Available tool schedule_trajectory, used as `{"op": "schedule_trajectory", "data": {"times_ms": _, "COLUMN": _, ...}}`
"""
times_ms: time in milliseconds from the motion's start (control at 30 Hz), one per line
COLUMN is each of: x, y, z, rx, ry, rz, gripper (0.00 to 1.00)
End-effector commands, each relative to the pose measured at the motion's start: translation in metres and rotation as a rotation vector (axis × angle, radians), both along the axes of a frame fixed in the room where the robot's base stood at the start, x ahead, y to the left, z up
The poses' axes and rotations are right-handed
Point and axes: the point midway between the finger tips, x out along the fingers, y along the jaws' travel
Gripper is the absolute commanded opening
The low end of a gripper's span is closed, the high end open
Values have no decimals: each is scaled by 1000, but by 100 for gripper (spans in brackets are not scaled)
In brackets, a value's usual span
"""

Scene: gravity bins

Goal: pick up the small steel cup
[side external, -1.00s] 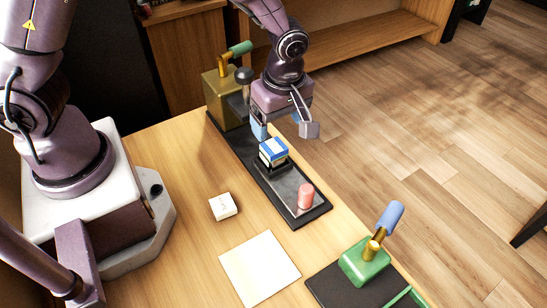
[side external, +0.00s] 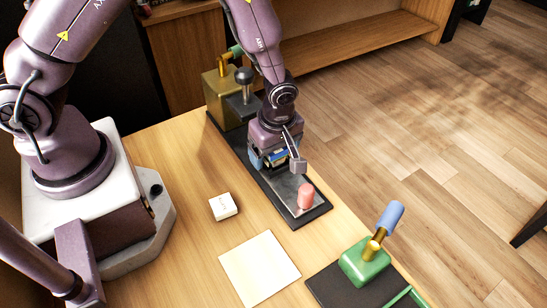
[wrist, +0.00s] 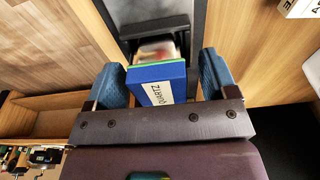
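I cannot make out a small steel cup in either view. A grey round-topped metal piece (side external: 243,76) stands on a dark block at the far end of the black base; I cannot tell if it is a cup. A blue box labelled QUARTZ (wrist: 157,82) sits on the base's middle holder. My gripper (side external: 277,163) is lowered over it, and in the side view mostly hides it. In the wrist view my blue-padded fingers (wrist: 163,78) are open, one each side of the box, with a gap visible at the right.
A white box (side external: 223,207) and pale square (side external: 260,267) lie left. A green block (side external: 363,262) with a blue-handled lever stands front right.

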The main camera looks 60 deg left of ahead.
Motion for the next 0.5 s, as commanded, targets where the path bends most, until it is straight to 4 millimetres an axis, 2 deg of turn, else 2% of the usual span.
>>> {"op": "schedule_trajectory", "data": {"times_ms": 33, "x": 0, "y": 0, "z": 0, "rx": 0, "ry": 0, "rz": 0, "gripper": 70}}
{"op": "schedule_trajectory", "data": {"times_ms": 200, "x": 0, "y": 0, "z": 0, "rx": 0, "ry": 0, "rz": 0, "gripper": 30}}
{"op": "schedule_trajectory", "data": {"times_ms": 300, "x": 0, "y": 0, "z": 1, "rx": 0, "ry": 0, "rz": 0, "gripper": 11}}
{"op": "schedule_trajectory", "data": {"times_ms": 500, "x": 0, "y": 0, "z": 1, "rx": 0, "ry": 0, "rz": 0, "gripper": 11}}
